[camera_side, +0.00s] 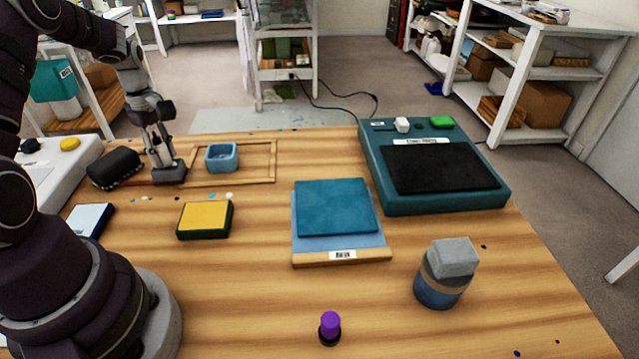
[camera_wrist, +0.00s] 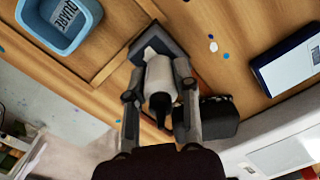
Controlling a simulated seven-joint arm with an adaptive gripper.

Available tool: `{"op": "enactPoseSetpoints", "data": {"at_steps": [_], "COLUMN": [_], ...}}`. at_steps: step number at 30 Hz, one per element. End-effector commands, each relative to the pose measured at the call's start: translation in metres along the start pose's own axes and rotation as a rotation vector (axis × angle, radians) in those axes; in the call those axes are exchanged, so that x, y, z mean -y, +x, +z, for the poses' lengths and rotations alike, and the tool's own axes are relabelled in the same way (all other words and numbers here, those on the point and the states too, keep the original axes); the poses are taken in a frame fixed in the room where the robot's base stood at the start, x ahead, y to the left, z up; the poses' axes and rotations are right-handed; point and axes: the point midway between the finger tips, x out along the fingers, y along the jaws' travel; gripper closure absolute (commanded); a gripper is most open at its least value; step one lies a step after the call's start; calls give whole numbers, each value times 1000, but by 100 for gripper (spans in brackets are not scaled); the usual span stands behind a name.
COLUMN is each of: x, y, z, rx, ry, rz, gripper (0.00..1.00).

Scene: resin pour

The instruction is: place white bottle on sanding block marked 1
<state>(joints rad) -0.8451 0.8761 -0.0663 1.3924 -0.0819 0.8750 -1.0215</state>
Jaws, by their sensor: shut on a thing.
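My gripper (camera_side: 163,158) is at the left of the table, pointing down. In the wrist view my gripper (camera_wrist: 160,88) is shut on the white bottle (camera_wrist: 159,75), whose dark nozzle faces the camera. A dark grey block (camera_wrist: 172,45) lies directly under the bottle; it also shows below my fingers in the side view (camera_side: 172,176). The bottle's base overlaps this block, but I cannot tell whether it touches. No number is readable on it. In the side view the fingers mostly hide the bottle.
A blue cup (camera_side: 221,157) stands right of my gripper, by a wooden frame (camera_side: 262,143). A black rounded object (camera_side: 115,168) is close on the left. A yellow-topped block (camera_side: 205,218) and a pale-topped block (camera_side: 91,220) lie in front. Bare wood lies between them.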

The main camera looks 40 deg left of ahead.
Motion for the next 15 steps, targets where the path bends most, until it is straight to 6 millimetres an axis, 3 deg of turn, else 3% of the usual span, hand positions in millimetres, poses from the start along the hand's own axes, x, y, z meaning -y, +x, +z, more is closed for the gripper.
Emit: {"op": "enactPoseSetpoints", "data": {"at_steps": [1,6,15], "x": [0,0,0], "y": [1,0,-1], "z": [0,0,0], "rx": [0,0,0], "ry": [0,0,0], "rz": [0,0,1], "gripper": [70,48,46]}}
